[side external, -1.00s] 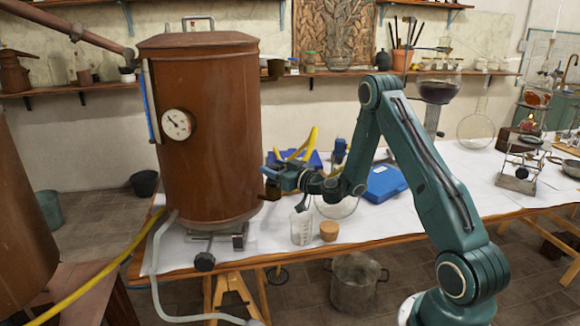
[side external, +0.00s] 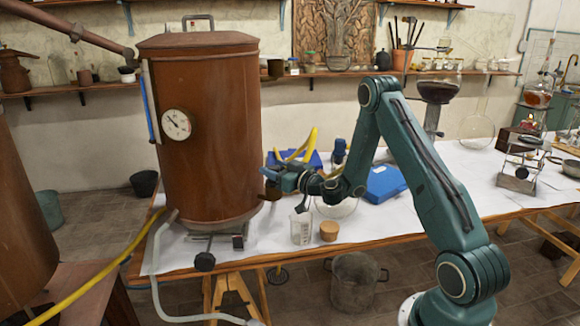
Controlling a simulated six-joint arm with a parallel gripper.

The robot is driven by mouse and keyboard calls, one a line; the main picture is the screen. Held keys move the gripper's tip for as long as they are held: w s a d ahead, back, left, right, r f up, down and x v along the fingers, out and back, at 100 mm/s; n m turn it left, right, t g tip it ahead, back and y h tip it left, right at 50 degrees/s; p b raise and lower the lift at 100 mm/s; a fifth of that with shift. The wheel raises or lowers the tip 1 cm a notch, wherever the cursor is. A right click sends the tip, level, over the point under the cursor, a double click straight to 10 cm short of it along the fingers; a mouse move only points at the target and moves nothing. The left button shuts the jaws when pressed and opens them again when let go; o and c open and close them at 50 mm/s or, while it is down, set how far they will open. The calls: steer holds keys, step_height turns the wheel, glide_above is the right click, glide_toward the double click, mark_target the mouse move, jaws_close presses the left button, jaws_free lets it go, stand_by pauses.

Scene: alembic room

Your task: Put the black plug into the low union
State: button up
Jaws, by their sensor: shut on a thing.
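My gripper (side external: 273,179) is at the lower right side of the large copper vessel (side external: 209,110), pointing left at its wall. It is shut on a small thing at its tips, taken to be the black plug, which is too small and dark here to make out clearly. The low union (side external: 264,196) seems to be the small dark stub low on the vessel's right side, just below and left of my fingers. I cannot tell whether the plug touches it.
A glass beaker (side external: 301,229) and a cork (side external: 329,231) stand below my wrist near the table's front edge. A clear bowl (side external: 337,207) is behind them. A blue case (side external: 385,183) lies to the right. A hose (side external: 154,262) hangs at the vessel's left.

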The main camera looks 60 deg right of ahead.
steer(key=shift+f, duration=0.2)
stand_by(0.6)
steer(key=o, duration=1.1)
steer(key=shift+r, duration=0.1)
steer(key=shift+r, duration=9.95)
